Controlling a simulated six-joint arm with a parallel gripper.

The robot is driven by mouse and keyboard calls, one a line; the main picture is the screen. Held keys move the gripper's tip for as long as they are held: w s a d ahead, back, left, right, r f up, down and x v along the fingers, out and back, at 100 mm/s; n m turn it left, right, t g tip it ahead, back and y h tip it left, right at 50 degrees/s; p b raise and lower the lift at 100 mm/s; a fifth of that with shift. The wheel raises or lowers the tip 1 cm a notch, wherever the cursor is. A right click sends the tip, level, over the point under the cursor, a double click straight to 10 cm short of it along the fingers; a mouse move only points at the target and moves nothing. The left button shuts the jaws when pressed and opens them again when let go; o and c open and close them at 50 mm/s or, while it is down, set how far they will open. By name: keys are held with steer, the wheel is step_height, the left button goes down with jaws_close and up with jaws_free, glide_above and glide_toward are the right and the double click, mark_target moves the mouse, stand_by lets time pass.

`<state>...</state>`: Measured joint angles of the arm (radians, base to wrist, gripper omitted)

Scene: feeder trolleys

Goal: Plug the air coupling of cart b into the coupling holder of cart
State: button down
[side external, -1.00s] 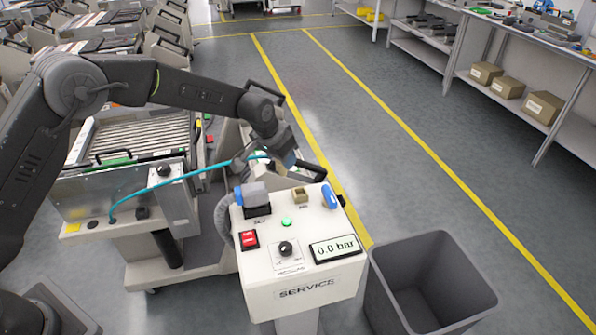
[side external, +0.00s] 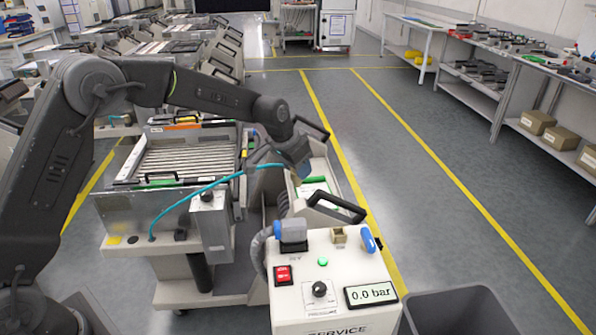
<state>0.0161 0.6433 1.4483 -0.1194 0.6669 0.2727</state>
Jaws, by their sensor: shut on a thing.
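My gripper (side external: 297,165) is at the far side of the service panel, above the right-hand cart (side external: 318,190). It is shut on the end of a teal hose (side external: 205,188), where the air coupling sits; the jaws mostly hide the coupling. The hose arcs from the front plate of the left-hand cart (side external: 118,216) over a grey box to my gripper. I cannot make out the coupling holder or any cart letters. I cannot tell whether the coupling touches anything.
The white service panel (side external: 340,284) in front carries a grey-and-blue plug (side external: 291,235), a tan socket (side external: 339,235), a blue part (side external: 369,240) and a display reading 0.0 bar. A black handle (side external: 337,207) rises behind it. A grey bin (side external: 455,305) stands right; the floor aisle is clear.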

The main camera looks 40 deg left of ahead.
steer(key=shift+r, duration=0.35)
step_height(320, 180, up, 5)
steer(key=shift+a+r, duration=0.1)
steer(key=shift+r, duration=0.1)
steer(key=s+a+n+y, duration=0.1)
steer(key=s+a+n, duration=0.15)
steer(key=a, duration=0.85)
steer(key=s+a+n+y, duration=0.15)
steer(key=a+n, duration=0.25)
steer(key=a, duration=0.8)
steer(key=s+a+n+g+y, duration=0.1)
steer(key=s+a+n, duration=0.1)
steer(key=s+a, duration=0.5)
steer(key=s+a+n+y, duration=0.1)
steer(key=s+a+n, duration=0.3)
steer(key=a, duration=0.6)
steer(key=shift+m, duration=0.55)
steer(key=shift+s+d+f, duration=0.15)
steer(key=shift+f, duration=8.5)
steer(key=shift+s+d+f, duration=0.1)
steer(key=shift+d+f, duration=0.05)
steer(key=shift+f, duration=8.5)
steer(key=shift+f, duration=1.3)
